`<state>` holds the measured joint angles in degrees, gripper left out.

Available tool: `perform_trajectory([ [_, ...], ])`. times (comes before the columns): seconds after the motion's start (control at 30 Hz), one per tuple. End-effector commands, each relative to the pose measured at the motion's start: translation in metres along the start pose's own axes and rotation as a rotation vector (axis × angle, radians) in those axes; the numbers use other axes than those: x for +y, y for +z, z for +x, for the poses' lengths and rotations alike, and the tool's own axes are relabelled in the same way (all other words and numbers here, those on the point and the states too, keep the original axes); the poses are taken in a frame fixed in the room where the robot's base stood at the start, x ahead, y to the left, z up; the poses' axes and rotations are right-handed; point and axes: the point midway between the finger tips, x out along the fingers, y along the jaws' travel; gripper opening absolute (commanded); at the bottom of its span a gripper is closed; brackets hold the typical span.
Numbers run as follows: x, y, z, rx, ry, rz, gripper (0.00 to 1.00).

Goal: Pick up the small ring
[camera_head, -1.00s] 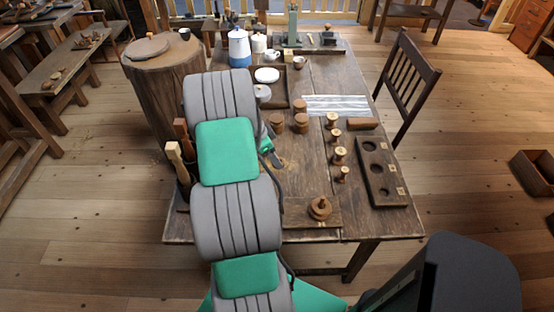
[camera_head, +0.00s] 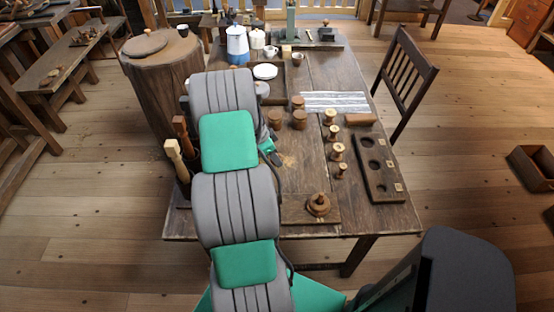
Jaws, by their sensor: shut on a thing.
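My gripper (camera_head: 268,147) shows only in part over the left half of the table (camera_head: 313,164), because my arm covers most of it. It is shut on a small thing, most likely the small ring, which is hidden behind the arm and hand. A turned wooden peg piece with a round, stepped body (camera_head: 318,205) stands on a flat board (camera_head: 295,209) near the front edge. I cannot tell separate rings on it.
Several pale spools (camera_head: 337,152) stand in a row right of centre. A dark board with round recesses (camera_head: 378,168) lies at the right. Several brown round pieces (camera_head: 299,119) stand behind my gripper. Mallets (camera_head: 178,160) stand at the left edge. A chair (camera_head: 405,80) is at the right.

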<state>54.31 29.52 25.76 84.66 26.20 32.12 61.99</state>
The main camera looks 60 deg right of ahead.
Motion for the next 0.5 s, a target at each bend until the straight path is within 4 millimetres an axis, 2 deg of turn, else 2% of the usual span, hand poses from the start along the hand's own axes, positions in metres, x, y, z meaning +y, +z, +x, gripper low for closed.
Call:
perform_trajectory([
  [0.03,0.0000,0.0000,-0.0001,0.000,0.000,0.000,0.17],
  [0.2,-0.0001,0.0000,-0.0001,0.000,0.000,0.000,0.05],
  [0.5,-0.0004,-0.0013,-0.0030,0.000,-0.001,0.001,0.05],
])
